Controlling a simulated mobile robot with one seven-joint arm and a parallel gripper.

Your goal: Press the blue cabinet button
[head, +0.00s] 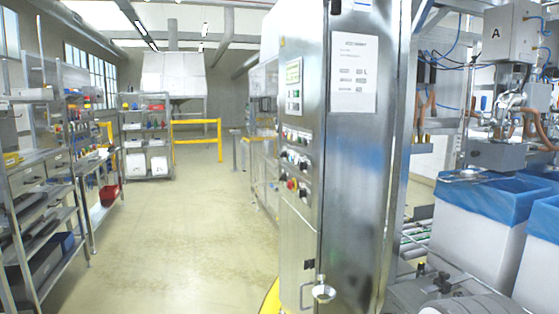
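The tall steel cabinet (350,175) stands right of centre in the head view. Its narrow left face is seen at a steep angle and carries a button panel (296,160) with several small knobs and buttons in rows. A red button (291,184) shows in a lower row, with dark and pale ones around it. I cannot pick out a blue button with certainty at this size and angle. A green-and-white display panel (294,87) sits above the buttons. I cannot make out my gripper in this view.
A steel handle (323,292) sticks out low on the cabinet. White bins with blue liners (480,190) and a machine marked A (508,35) stand to the right. Shelving (40,185) lines the left. The pale aisle floor (190,220) is clear. Yellow railings (198,142) stand farther back.

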